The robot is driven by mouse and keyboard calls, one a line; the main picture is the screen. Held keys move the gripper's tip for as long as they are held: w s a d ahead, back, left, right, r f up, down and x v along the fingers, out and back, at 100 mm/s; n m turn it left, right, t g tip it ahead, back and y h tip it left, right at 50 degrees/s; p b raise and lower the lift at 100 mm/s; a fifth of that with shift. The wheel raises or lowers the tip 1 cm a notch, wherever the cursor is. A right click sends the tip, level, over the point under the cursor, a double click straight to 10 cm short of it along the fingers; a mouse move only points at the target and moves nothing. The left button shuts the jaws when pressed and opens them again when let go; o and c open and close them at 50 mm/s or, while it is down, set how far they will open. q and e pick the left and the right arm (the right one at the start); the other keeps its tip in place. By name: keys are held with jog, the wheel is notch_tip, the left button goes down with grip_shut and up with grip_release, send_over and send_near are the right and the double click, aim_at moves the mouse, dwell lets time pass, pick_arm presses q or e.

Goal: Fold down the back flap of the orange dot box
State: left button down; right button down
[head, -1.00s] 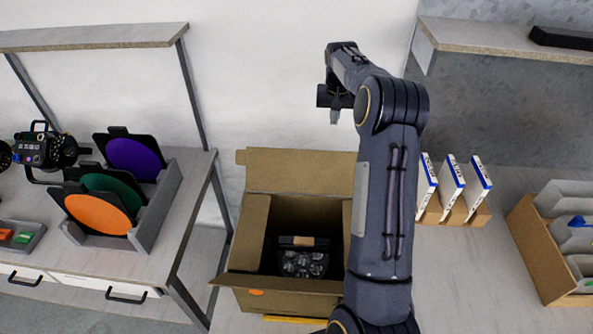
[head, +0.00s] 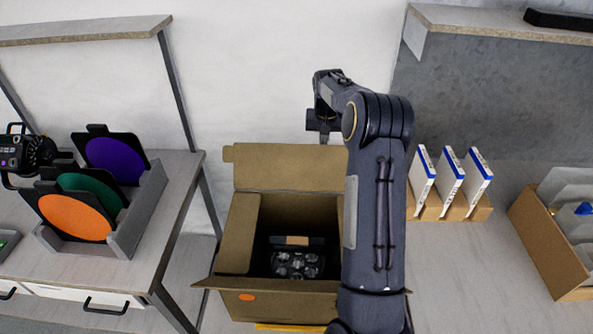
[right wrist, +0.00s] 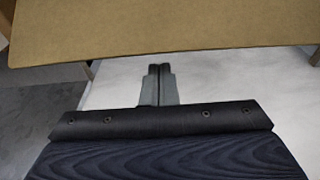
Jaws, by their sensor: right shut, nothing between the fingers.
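The orange dot box (head: 285,307) is an open brown cardboard box with an orange dot (head: 247,297) on its front. Its back flap (head: 285,168) stands up at the rear. A dark device with round lenses (head: 298,262) lies inside. My right gripper (head: 323,136) is shut and empty at the flap's top edge, toward its right end, seemingly behind it. In the right wrist view its closed fingers (right wrist: 159,72) point toward the cardboard flap (right wrist: 160,32); contact cannot be told. My right arm hides the box's right side. My left gripper is not in view.
A left table holds a grey rack (head: 140,215) with orange, green and purple discs. White-blue packets (head: 450,175) stand in a holder right of my arm. A cardboard bin (head: 540,245) with grey dividers is at far right. A white wall rises behind the box.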

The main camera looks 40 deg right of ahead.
aim_at(324, 153)
jog(key=shift+s+a+f+b, duration=0.1)
jog(key=shift+s+a+b, duration=1.8)
jog(key=shift+s+b, duration=0.3)
jog(key=shift+s+a+b, duration=0.6)
jog(key=shift+s+a, duration=0.25)
jog(key=shift+s, duration=0.15)
jog(key=shift+s+a+b, duration=0.55)
jog(key=shift+s+a, duration=0.25)
jog(key=shift+s, duration=0.2)
jog(key=s+a+b, duration=0.2)
jog(key=s+a, duration=0.5)
jog(key=s, duration=0.1)
jog(key=shift+s+b, duration=0.25)
jog(key=shift+b, duration=0.05)
